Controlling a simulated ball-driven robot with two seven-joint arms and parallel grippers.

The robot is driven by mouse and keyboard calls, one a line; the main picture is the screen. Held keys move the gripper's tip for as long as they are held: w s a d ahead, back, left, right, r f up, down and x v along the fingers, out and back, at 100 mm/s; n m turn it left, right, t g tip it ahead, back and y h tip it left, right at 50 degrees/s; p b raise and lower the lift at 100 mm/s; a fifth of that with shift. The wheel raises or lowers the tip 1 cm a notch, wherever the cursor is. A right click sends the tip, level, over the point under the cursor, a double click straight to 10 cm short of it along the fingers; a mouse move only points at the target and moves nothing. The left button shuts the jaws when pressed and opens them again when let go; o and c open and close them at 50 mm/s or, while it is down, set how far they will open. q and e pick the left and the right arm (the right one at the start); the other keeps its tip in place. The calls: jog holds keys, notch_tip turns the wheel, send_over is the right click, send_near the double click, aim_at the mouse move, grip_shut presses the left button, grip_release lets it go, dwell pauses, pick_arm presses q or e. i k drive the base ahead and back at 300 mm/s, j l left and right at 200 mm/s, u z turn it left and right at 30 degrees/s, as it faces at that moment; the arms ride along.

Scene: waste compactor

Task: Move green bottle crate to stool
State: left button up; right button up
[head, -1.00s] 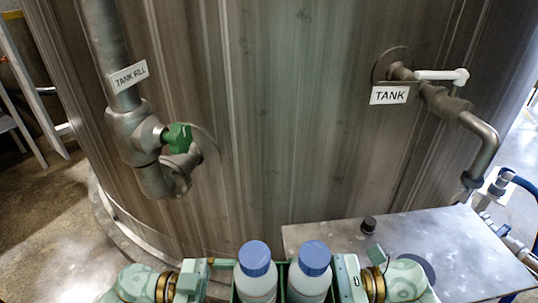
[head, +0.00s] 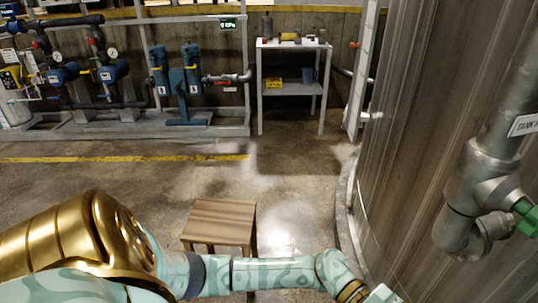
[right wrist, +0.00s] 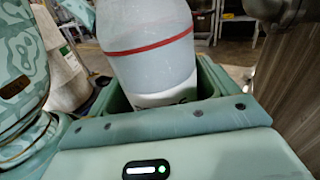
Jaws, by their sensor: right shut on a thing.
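The stool (head: 222,215) has a brown wooden top and stands on the floor at lower middle in the head view, behind my left forearm. The green crate (right wrist: 118,104) shows in the right wrist view, with a pale bottle (right wrist: 152,65) with a red band standing in it. My right gripper (right wrist: 165,122) is shut on the crate's near wall. The crate and right gripper are outside the head view. My left arm crosses the bottom of the head view; only the start of its gripper (head: 381,293) shows at the lower edge, fingers out of frame.
A large tank (head: 425,120) with a pipe and green valve handle (head: 526,215) fills the right side. A grey shelf (head: 292,86) and blue filter equipment (head: 190,85) stand at the back. The floor between them and the stool is clear.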

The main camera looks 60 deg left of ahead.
aim_at(214, 220)
jog(key=u, duration=1.15)
jog(key=i+j+u, duration=0.1)
jog(key=u, duration=0.25)
jog(key=i+u, duration=0.15)
jog(key=u, duration=0.2)
jog(key=i+u, duration=0.15)
jog(key=u, duration=0.2)
jog(key=i, duration=0.25)
